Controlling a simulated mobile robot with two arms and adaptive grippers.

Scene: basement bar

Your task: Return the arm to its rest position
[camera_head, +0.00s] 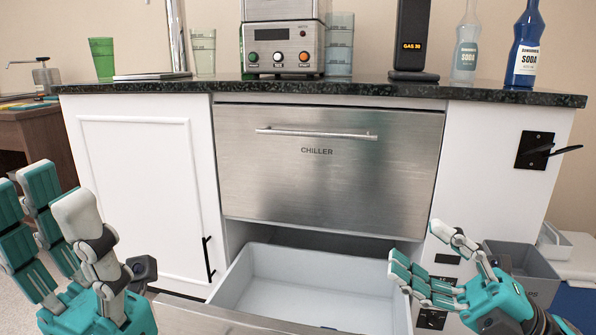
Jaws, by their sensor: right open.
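My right gripper (422,252), teal and white, is open at the lower right. Its fingers point left, in front of or over the right edge of the pulled-out lower drawer (255,268); I cannot tell whether they touch it. Nothing shows between its fingers. My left gripper (66,225) is at the lower left with its fingers raised and spread apart. It is open and empty, in front of the white cabinet door (145,185).
The upper steel chiller drawer (330,190) is shut. The dark countertop (345,88) holds a steel appliance (285,48), glasses, a black dispenser (410,40) and soda bottles. A grey bin (522,272) stands at right. The lower drawer's visible interior looks mostly bare.

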